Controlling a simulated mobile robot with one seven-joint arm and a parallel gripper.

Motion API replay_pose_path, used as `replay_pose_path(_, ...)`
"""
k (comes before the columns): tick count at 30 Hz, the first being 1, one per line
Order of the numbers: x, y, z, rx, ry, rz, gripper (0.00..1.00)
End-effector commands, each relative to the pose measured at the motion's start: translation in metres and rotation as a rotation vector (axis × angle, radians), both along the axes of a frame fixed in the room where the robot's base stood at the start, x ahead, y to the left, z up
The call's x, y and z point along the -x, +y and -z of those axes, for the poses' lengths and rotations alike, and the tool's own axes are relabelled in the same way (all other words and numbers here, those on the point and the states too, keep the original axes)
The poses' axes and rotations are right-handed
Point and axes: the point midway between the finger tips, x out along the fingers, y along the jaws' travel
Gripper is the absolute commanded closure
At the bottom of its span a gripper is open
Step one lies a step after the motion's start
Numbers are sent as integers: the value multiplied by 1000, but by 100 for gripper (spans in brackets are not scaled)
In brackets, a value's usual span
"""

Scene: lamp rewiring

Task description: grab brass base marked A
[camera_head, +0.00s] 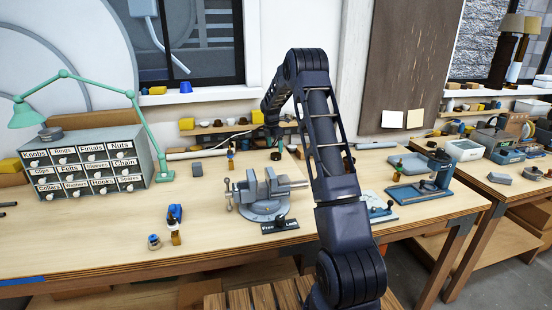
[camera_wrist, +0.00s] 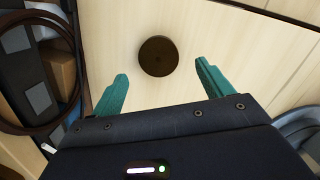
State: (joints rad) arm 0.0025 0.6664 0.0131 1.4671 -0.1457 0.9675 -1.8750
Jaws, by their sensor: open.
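A dark brown round disc (camera_wrist: 158,56) lies flat on the pale wooden bench top in the wrist view. It may be the brass base, but no letter A is readable on it. My gripper (camera_wrist: 161,70) has its two teal fingers spread apart, with nothing between them. The disc lies just beyond and between the fingertips, apart from both in the picture. A small dark round thing (camera_head: 275,155) on the bench below my wrist in the head view may be the same disc. My fingers do not show clearly in the head view.
A grey vise (camera_head: 265,193) stands in front on the bench (camera_head: 105,225). A labelled drawer cabinet (camera_head: 85,165) and a green lamp (camera_head: 160,140) stand at left. A blue tray (camera_head: 425,190) is at right. A dark looped cable (camera_wrist: 72,60) lies at the wrist view's left.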

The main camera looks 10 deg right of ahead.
Motion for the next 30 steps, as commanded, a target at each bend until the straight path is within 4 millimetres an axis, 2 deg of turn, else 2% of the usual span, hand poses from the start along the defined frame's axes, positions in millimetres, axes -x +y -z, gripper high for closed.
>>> replay_pose_path(5, -1, -1, 13, 0, 2, -1, 21)
replay_pose_path(13, -4, -6, 47, 0, 1, -1, 21)
replay_pose_path(21, -5, -7, 50, 0, 0, 0, 23)
replay_pose_path(30, -5, -7, 50, 0, 0, 0, 81)
